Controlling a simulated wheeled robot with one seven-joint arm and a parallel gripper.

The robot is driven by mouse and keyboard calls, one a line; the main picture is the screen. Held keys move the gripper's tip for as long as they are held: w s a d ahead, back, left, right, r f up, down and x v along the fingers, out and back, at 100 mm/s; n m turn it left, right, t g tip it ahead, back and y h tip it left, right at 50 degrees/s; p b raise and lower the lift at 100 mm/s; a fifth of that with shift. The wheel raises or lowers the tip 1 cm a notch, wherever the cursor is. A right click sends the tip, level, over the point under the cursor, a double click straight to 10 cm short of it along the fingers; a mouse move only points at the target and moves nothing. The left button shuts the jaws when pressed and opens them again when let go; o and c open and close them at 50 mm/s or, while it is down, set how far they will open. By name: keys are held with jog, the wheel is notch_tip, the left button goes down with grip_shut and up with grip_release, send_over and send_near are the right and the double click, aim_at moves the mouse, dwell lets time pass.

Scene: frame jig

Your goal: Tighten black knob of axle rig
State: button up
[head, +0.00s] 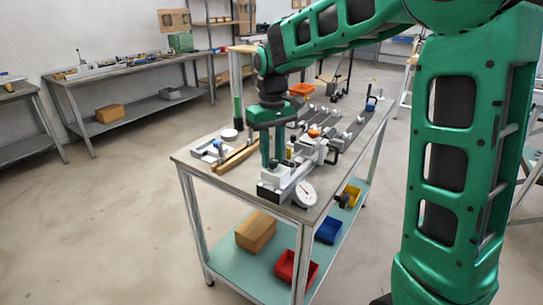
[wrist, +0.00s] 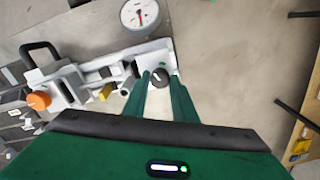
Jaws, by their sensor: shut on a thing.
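The axle rig (head: 287,184) is a pale grey fixture at the near corner of the workbench, with a round white dial gauge (head: 305,194) at its front. In the wrist view the black knob (wrist: 158,77) sits at the end of the rig's light block (wrist: 152,52), with a white mark on its top. My gripper (wrist: 159,80) points down at it, with its two green fingers on either side, shut on the knob. In the head view my gripper (head: 275,164) stands over the rig, and its fingers hide the knob.
The workbench (head: 201,165) also carries an orange knob (wrist: 39,100), a black handle (wrist: 40,50), wooden bars (head: 236,158) and several small fixtures. Its lower shelf holds a cardboard box (head: 256,231) and red (head: 296,268) and blue (head: 328,231) bins. Open floor lies left of the bench.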

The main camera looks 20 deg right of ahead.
aim_at(272, 160)
jog(key=m, duration=0.4)
jog(key=shift+w+d+r+m, duration=0.1)
jog(key=shift+w+m, duration=0.05)
jog(key=shift+m, duration=2.05)
jog(key=o, duration=1)
jog(key=shift+o, duration=0.2)
notch_tip(272, 160, up, 10)
jog(key=shift+r, duration=0.25)
